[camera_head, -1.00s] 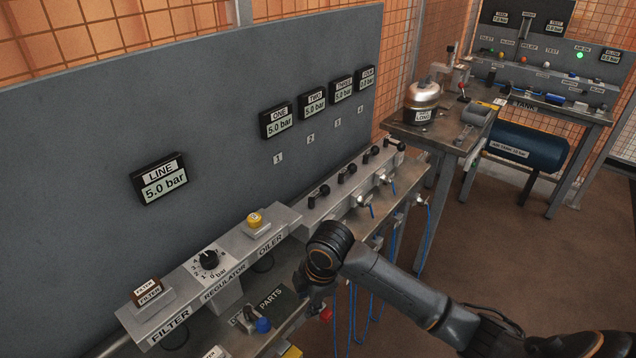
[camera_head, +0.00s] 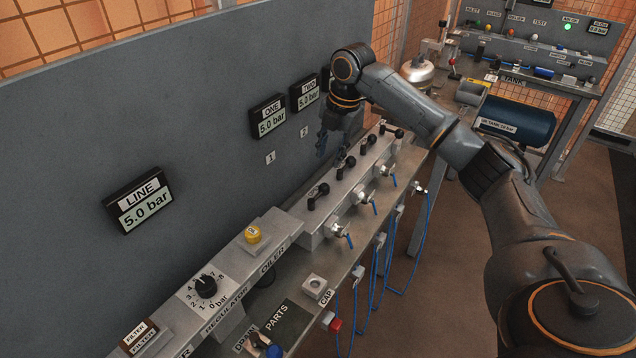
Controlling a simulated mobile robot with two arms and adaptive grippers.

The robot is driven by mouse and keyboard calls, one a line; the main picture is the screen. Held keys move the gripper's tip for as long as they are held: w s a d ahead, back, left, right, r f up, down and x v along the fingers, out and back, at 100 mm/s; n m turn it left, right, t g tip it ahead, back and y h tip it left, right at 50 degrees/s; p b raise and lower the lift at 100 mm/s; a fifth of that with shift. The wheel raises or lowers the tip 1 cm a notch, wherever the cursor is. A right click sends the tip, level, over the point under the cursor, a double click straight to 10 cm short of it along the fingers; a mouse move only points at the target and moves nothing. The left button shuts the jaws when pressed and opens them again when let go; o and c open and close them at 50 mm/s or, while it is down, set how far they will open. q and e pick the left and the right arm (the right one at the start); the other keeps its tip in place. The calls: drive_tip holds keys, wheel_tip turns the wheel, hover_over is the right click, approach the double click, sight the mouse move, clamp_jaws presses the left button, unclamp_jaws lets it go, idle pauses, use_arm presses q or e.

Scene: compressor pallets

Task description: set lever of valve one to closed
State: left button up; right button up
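The black lever of the nearest valve (camera_head: 317,194), in line with the "1" label (camera_head: 270,157), sits on top of the grey manifold block (camera_head: 318,228). I take it as valve one. Its lever lies at a slant across the block. My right gripper (camera_head: 332,150) points down from the raised arm, just above and left of the second valve's lever (camera_head: 345,166). It is behind and to the right of the nearest lever. It is small and dark, so its finger opening is unclear. My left gripper is out of view.
The gauges ONE (camera_head: 268,118), TWO (camera_head: 306,92) and LINE (camera_head: 139,201) read 5.0 bar on the back panel. The regulator (camera_head: 206,286) and yellow-capped oiler (camera_head: 253,234) stand at the left. Blue hoses (camera_head: 376,268) hang along the front.

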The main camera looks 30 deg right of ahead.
approach(320, 192)
drive_tip(key=f, duration=0.2)
drive_tip(key=f+p, duration=0.1)
drive_tip(key=f, duration=0.1)
drive_tip(key=w+f, duration=0.1)
drive_tip(key=f, duration=0.1)
drive_tip(key=shift+a+f, duration=0.2)
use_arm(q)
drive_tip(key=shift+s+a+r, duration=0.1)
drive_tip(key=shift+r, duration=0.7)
use_arm(e)
drive_tip(key=shift+w+f, duration=0.1)
drive_tip(key=shift+f, duration=0.5)
drive_tip(key=c, duration=0.6)
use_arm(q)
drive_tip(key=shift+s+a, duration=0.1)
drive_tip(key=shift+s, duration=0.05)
use_arm(e)
drive_tip(key=shift+r, duration=0.15)
clamp_jaws()
